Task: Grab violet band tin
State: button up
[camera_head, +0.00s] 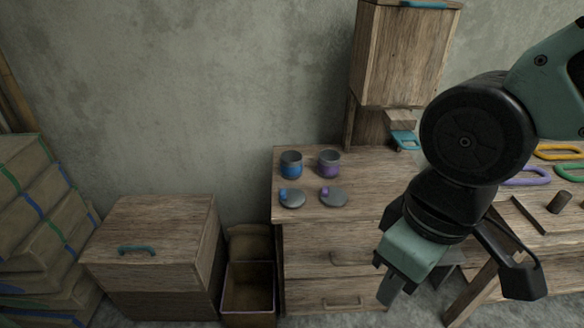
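The violet band tin (329,164) stands upright on the wooden cabinet top, grey with a violet band and an open top. A similar tin with a blue band (291,165) stands just left of it. A grey lid with a violet knob (333,197) lies in front of the violet tin. A lid with a blue knob (291,198) lies in front of the blue tin. My gripper (448,298) is at the lower right, in front of the cabinet and apart from the tins. Its two fingers are spread wide with nothing visible between them.
The cabinet top (375,182) is free right of the lids. A tall wooden box (400,50) rises behind it. A workbench at right holds coloured loops (525,177) and a dark cylinder (559,202). A chest (150,245) and open bin (249,290) stand left.

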aim_at(328, 165)
jog(key=i+j, duration=0.3)
jog(key=j, duration=0.15)
jog(key=i+j, duration=0.25)
jog(key=j, duration=0.2)
jog(key=i+j, duration=0.3)
jog(key=j, duration=0.15)
jog(key=z, duration=0.05)
